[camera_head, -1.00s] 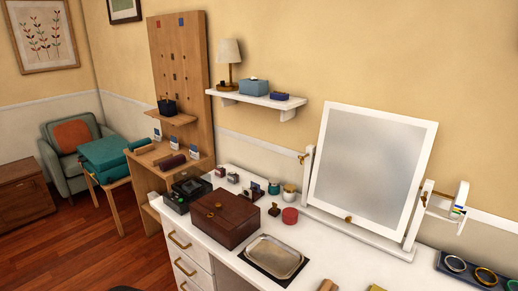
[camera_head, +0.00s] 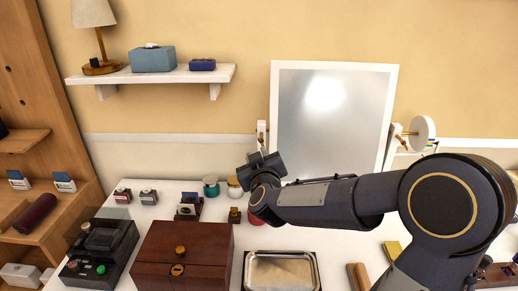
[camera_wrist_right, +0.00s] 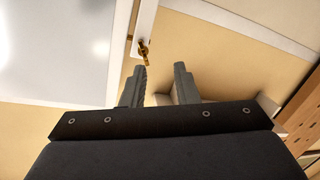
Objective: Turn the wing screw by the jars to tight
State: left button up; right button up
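The brass wing screw (camera_wrist_right: 143,49) sits on the white left post of the mirror stand; the wrist view shows it just beyond the tip of one finger, apart from it. In the head view the same post (camera_head: 262,128) shows above my gripper, with the screw too small to read clearly. The jars, one teal-lidded (camera_head: 211,187) and one cream-lidded (camera_head: 234,187), stand left of the post. My right gripper (camera_head: 258,160) is in front of the post, and its fingers (camera_wrist_right: 160,76) are open with nothing between them. My left gripper is not in view.
The mirror (camera_head: 333,115) rises right of the post. A white shelf (camera_head: 150,77) hangs at upper left. A wooden box (camera_head: 182,258), a black case (camera_head: 100,255) and a metal tray (camera_head: 280,273) occupy the tabletop in front. My right arm covers the tabletop below the mirror.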

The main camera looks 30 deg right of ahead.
aim_at(262, 140)
jog(key=w+d+h, duration=0.1)
jog(key=w+d, duration=0.1)
jog(key=w+d+h, duration=0.1)
jog(key=w+d, duration=0.1)
jog(key=w, duration=0.1)
jog(key=w+d+h, duration=0.1)
jog(key=w+d, duration=0.1)
jog(key=shift+w+f, duration=0.2)
jog(key=shift+w, duration=0.1)
grip_shut()
